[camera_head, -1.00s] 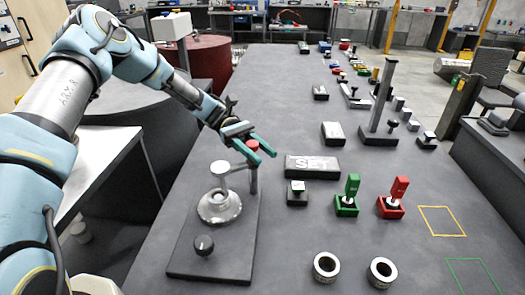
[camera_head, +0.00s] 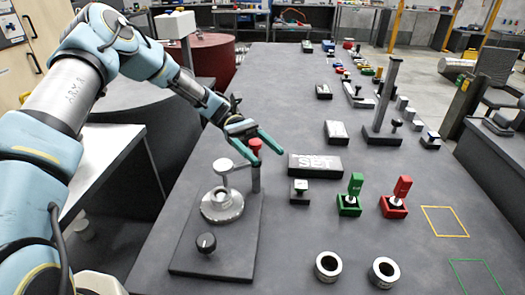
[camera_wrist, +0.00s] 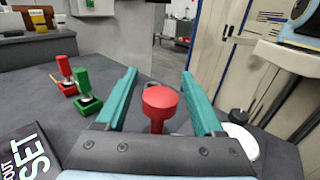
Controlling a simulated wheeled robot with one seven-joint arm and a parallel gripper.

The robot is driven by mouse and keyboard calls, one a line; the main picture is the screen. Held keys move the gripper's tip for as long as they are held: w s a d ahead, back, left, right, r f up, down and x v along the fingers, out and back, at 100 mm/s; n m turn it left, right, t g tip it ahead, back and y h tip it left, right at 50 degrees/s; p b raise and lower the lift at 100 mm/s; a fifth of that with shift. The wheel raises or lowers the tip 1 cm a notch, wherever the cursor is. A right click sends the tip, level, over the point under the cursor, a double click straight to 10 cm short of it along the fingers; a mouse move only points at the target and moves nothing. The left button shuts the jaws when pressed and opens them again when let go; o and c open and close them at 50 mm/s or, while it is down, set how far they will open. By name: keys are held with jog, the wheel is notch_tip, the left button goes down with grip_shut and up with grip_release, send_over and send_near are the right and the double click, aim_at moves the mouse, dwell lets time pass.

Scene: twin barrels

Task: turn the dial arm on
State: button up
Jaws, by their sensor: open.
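The dial unit stands on a dark base plate (camera_head: 200,262), with a round silver dial (camera_head: 222,207) and a raised grey arm (camera_head: 240,176). A red knob (camera_head: 255,144) tops the post at the arm's right end. My gripper (camera_head: 270,158) is open, with its teal fingers around the knob's area. In the wrist view, the red knob (camera_wrist: 160,100) sits between the two spread fingers of my gripper (camera_wrist: 158,74), with a visible gap on each side.
A black SET block (camera_head: 315,165) lies just right of the dial unit. Green (camera_head: 350,195) and red (camera_head: 396,198) switches stand further right. Two metal rings (camera_head: 328,266) lie in front. The tabletop between them is clear.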

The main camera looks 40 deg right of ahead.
jog(key=w+b, duration=0.3)
jog(key=w, duration=0.7)
jog(key=shift+w+d, duration=0.35)
jog(key=shift+w, duration=0.05)
jog(key=a+r+t+p, duration=0.1)
jog(key=a+t, duration=0.8)
jog(key=a, duration=1)
jog(key=a+r+t+h+p, duration=0.1)
jog(key=a+t, duration=0.9)
jog(key=a, duration=1)
jog(key=shift+w+t, duration=0.3)
jog(key=shift+w, duration=0.1)
